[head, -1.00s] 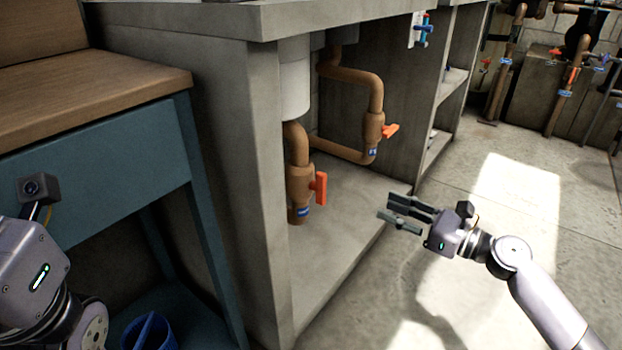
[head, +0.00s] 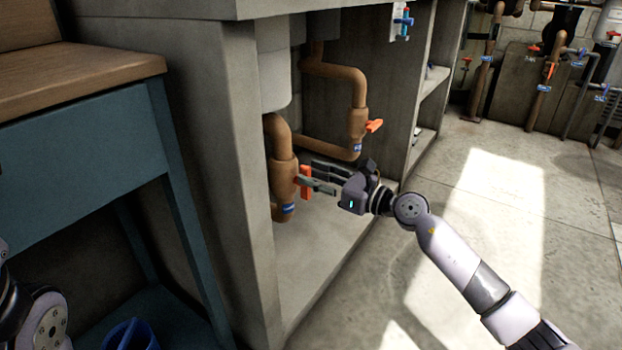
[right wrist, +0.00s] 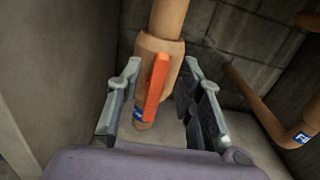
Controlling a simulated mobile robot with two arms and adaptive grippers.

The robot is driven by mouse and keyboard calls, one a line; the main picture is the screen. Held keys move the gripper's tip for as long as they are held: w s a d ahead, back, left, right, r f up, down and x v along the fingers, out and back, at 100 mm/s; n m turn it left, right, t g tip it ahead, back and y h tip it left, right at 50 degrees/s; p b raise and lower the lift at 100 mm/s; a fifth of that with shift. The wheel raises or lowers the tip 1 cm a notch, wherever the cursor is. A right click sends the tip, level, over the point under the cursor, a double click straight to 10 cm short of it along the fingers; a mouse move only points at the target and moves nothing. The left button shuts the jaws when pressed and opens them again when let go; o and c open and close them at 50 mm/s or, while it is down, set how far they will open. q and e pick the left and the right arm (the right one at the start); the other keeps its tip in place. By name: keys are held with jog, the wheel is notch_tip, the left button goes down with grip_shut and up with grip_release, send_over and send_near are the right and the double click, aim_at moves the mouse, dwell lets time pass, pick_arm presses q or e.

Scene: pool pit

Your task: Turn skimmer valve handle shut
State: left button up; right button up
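A brown pipe valve (head: 283,177) with an orange handle (head: 304,183) stands at the front of the open cabinet. The handle hangs upright, roughly in line with its pipe. My right gripper (head: 309,174) reaches into the cabinet at this handle. In the right wrist view the orange handle (right wrist: 156,88) stands between the two open fingers of the gripper (right wrist: 162,75), with gaps on both sides. A second valve (head: 357,122) behind it has an orange handle (head: 374,126) sticking out to the right. The labels are too small to read. My left gripper is out of view.
The concrete cabinet side wall (head: 205,150) stands close left of the front valve. A teal table (head: 90,140) with a wooden top is further left, with a blue bucket (head: 130,334) below. The floor (head: 490,215) to the right is clear.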

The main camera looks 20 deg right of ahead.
jog(key=shift+w+a, duration=0.45)
jog(key=shift+w, duration=0.1)
jog(key=shift+c, duration=0.5)
